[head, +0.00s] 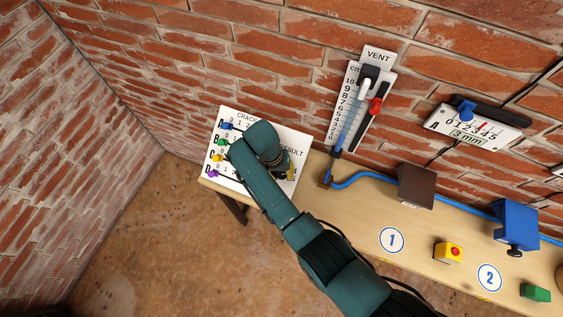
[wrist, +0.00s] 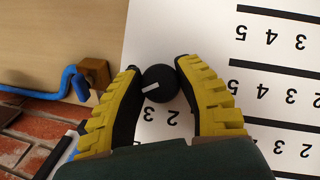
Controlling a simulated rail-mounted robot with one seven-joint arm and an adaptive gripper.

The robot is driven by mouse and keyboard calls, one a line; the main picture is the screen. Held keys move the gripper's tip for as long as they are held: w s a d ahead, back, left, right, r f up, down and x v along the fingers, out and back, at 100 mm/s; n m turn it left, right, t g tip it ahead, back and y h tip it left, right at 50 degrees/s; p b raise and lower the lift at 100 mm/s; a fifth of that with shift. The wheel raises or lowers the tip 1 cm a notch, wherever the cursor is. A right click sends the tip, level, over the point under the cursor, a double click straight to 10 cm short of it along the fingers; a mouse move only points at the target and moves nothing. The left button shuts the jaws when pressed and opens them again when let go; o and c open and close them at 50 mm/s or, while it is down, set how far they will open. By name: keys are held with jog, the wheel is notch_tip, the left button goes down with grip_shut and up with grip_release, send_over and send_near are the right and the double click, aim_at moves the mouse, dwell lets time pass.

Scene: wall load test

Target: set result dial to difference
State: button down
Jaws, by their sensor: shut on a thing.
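The white board (head: 214,154) headed CRACK and RESULT stands at the left end of the bench, with coloured pointers on rows A to D. The result dial, a round black knob (wrist: 160,82) with a white pointer line, shows in the wrist view. Its line points left and slightly down in that picture, with upside-down printed numbers just below it. My gripper (wrist: 160,70) has its yellow-backed fingers closed on both sides of the knob. In the head view my arm hides the dial, and the gripper (head: 282,165) shows only partly over the board's right side.
A crack gauge (head: 470,130) marked A, 3 mm hangs at right. A brown box (head: 416,186), blue box (head: 516,226) and yellow button box (head: 448,252) stand along the bench.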

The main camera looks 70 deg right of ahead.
dwell(0.5)
jog(key=c, duration=0.7)
grip_release()
jog(key=v, duration=1.2)
jog(key=shift+s, duration=0.15)
